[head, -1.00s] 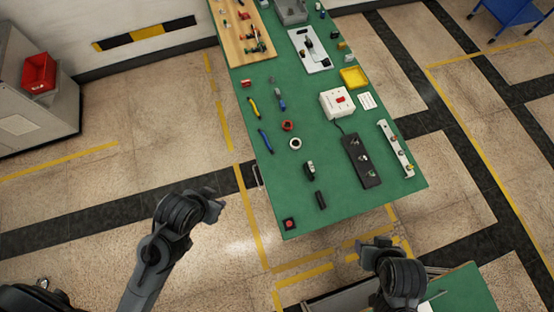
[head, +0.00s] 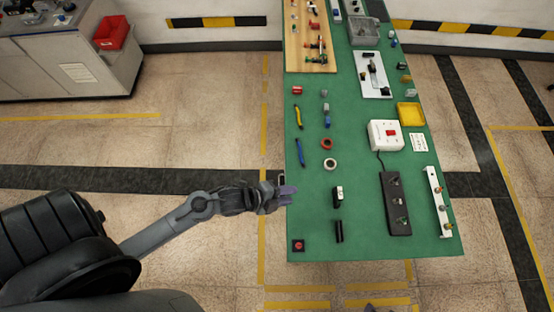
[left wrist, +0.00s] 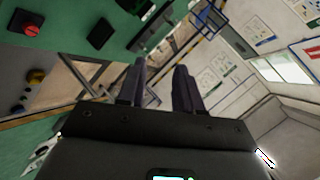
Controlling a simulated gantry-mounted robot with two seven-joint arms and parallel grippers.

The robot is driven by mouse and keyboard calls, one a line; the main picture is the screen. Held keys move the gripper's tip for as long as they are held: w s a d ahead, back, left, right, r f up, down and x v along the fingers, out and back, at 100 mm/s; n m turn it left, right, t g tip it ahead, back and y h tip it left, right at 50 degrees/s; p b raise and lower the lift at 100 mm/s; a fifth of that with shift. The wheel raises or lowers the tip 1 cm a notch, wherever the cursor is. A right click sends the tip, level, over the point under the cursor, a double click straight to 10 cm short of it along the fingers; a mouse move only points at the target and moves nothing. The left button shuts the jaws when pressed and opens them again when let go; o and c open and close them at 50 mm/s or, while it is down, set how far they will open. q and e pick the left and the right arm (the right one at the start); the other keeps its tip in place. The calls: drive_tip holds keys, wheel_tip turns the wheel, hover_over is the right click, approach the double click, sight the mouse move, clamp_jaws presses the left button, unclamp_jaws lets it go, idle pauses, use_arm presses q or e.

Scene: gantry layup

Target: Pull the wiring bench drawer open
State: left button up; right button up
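The wiring bench (head: 350,238) has a green top. On its left edge a small handle (head: 281,180) shows, partly hidden by my left gripper. My left gripper (head: 287,194) is at that edge, its purple-grey fingers next to the handle. In the left wrist view the two fingers (left wrist: 160,68) are parted, with nothing clearly held between them. Whether the handle sits between them I cannot tell. The drawer front is hidden under the bench top. Only a purple tip of my right gripper (head: 370,308) shows at the bottom of the head view.
A cabinet with a red bin (head: 112,33) stands at the back left.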

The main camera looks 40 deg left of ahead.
use_arm(q)
drive_tip(key=s+a+f+m+h+b, duration=0.1)
drive_tip(key=a+f+m+h+b, duration=0.25)
drive_tip(key=f+b, duration=0.65)
drive_tip(key=a+f+m+h+b, duration=0.2)
drive_tip(key=a+f+m+b, duration=0.25)
drive_tip(key=f, duration=0.85)
drive_tip(key=w+a+f+b, duration=0.3)
drive_tip(key=a+f+b, duration=1.15)
drive_tip(key=b, duration=0.55)
drive_tip(key=f+b+x, duration=0.1)
drive_tip(key=x, duration=1.1)
drive_tip(key=shift+d+m+t, duration=0.15)
drive_tip(key=shift+m+t, duration=0.15)
drive_tip(key=shift+m, duration=0.1)
use_arm(e)
wheel_tip(320, 180, down, 39)
drive_tip(key=shift+a, duration=0.15)
use_arm(q)
drive_tip(key=shift+f, duration=0.1)
drive_tip(key=shift+c, duration=0.4)
use_arm(e)
drive_tip(key=shift+r, duration=0.1)
use_arm(q)
clamp_jaws()
